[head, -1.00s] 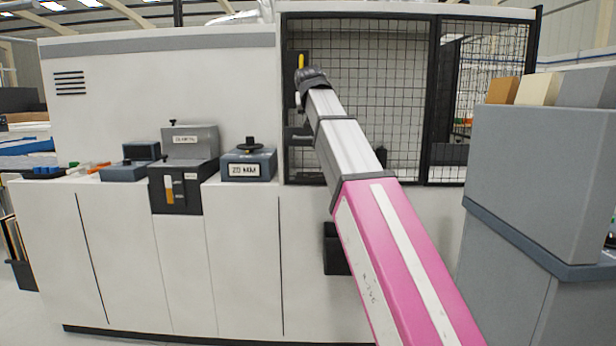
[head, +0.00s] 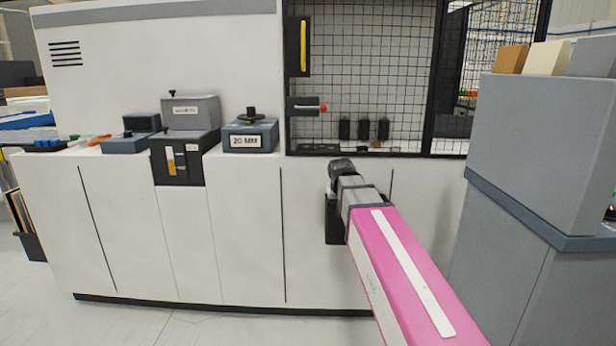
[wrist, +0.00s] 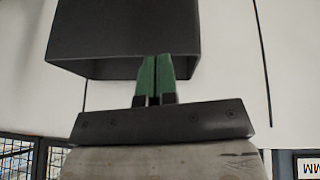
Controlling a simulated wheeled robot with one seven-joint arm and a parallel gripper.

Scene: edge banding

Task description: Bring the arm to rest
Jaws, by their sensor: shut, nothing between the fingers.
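My gripper shows in the wrist view (wrist: 154,80), its two green fingertips together and nothing between them. In the wrist view the fingertips overlap the lower edge of a dark box (wrist: 120,30); I cannot tell whether they touch it. In the head view my arm, with its pink link nearest, points at the front of the white machine, and its dark end is just below the mesh window. The fingers are hidden there. The dark box (head: 332,225) shows partly behind the arm on the machine's front.
The white machine (head: 240,220) fills the space ahead. Its ledge carries a "20 MM" unit (head: 250,137) and a dark box with a grey top (head: 184,150). A mesh guard (head: 390,80) stands above. A grey cabinet (head: 535,150) stands close on the right. Floor is clear at lower left.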

